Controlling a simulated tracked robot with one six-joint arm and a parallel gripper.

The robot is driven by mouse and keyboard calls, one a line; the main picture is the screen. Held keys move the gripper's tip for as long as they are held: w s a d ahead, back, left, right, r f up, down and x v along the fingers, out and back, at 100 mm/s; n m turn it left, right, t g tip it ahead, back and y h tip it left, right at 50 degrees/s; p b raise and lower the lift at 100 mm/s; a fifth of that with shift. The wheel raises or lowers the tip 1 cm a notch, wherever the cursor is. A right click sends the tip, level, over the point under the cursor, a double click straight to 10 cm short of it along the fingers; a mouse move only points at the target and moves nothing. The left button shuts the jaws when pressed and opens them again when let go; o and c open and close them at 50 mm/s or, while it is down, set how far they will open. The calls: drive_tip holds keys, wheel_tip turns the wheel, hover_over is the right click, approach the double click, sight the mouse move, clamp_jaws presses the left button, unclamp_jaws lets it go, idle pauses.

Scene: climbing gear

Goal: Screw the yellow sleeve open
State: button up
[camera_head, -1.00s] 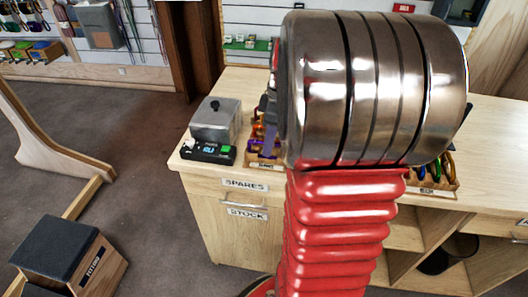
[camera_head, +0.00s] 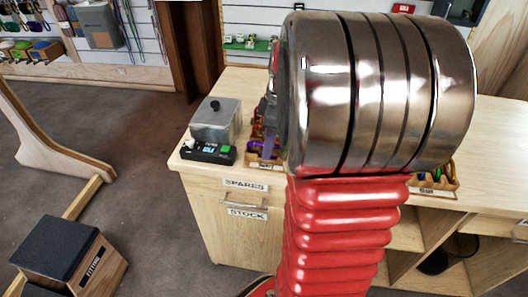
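No yellow sleeve can be made out; my own arm covers much of the counter. A tray of carabiners (camera_head: 262,142), with purple and orange ones, sits on the counter just left of my arm, partly hidden. A second carabiner tray (camera_head: 437,180), with green, blue and yellow ones, shows under the arm's right side. A narrow grey-purple part, seemingly of my gripper (camera_head: 270,118), shows past the arm's left edge over the left tray. Its fingertips cannot be told apart, and whether it holds anything is hidden.
A grey metal box (camera_head: 216,119) and a black device with a lit display and green button (camera_head: 208,153) stand at the counter's left end. The wooden counter (camera_head: 240,82) has bare room behind. A padded wooden block (camera_head: 62,255) stands on the floor at left.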

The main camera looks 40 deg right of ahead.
drive_tip(key=shift+f, duration=1.25)
drive_tip(key=shift+d, duration=0.1)
drive_tip(key=shift+w+d, duration=0.7)
drive_tip(key=shift+d, duration=0.1)
drive_tip(key=shift+s+a+r, duration=0.1)
drive_tip(key=shift+a+r, duration=0.1)
drive_tip(key=shift+r, duration=0.5)
drive_tip(key=shift+s+a+r, duration=0.1)
drive_tip(key=shift+a+r, duration=0.1)
drive_tip(key=shift+r, duration=0.5)
drive_tip(key=shift+s+a, duration=0.45)
drive_tip(key=shift+a, duration=0.1)
drive_tip(key=shift+f, duration=1.4)
idle(0.4)
